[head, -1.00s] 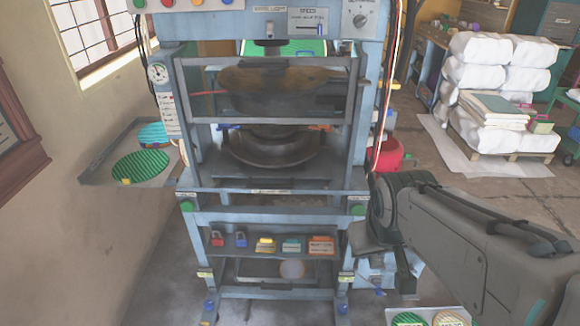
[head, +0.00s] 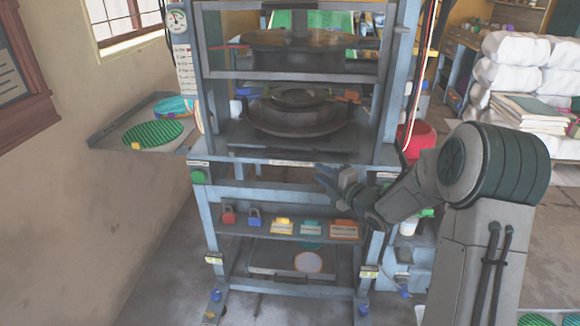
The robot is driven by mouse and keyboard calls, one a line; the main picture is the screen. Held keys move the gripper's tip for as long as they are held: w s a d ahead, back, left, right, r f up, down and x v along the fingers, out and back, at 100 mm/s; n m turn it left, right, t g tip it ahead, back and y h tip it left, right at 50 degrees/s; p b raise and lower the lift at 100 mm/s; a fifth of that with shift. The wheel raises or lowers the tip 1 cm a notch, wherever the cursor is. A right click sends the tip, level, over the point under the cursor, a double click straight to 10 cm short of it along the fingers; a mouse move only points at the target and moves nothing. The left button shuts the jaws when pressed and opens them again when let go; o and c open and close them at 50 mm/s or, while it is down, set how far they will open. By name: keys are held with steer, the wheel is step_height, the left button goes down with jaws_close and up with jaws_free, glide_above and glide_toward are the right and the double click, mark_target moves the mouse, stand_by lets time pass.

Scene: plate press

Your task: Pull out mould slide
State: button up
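The mould slide shows as a dark plate with a round metal mould (head: 298,112) on it, inside the press frame under the upper platen. Its front edge (head: 285,158) lies near the pale-labelled front crossbar (head: 290,163). It appears pushed in. My gripper (head: 330,172) is in front of the press, at the right part of the opening, just below the crossbar. Its fingers look spread and empty, pointing left toward the press. I cannot tell whether it touches the bar. No handle on the slide can be made out clearly.
A guard frame (head: 300,76) spans the upper opening. Below is a shelf (head: 262,232) with padlocks and tags. A side tray (head: 107,138) with green discs stands left. A red bucket (head: 420,135) and white sacks (head: 510,62) are at right. Floor in front is partly clear.

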mark_target(292, 157)
steer(key=shift+n+y, duration=0.4)
steer(key=x, duration=1.4)
steer(key=shift+s+a+f, duration=0.15)
steer(key=shift+a+f, duration=0.05)
steer(key=shift+a, duration=0.05)
jaws_close()
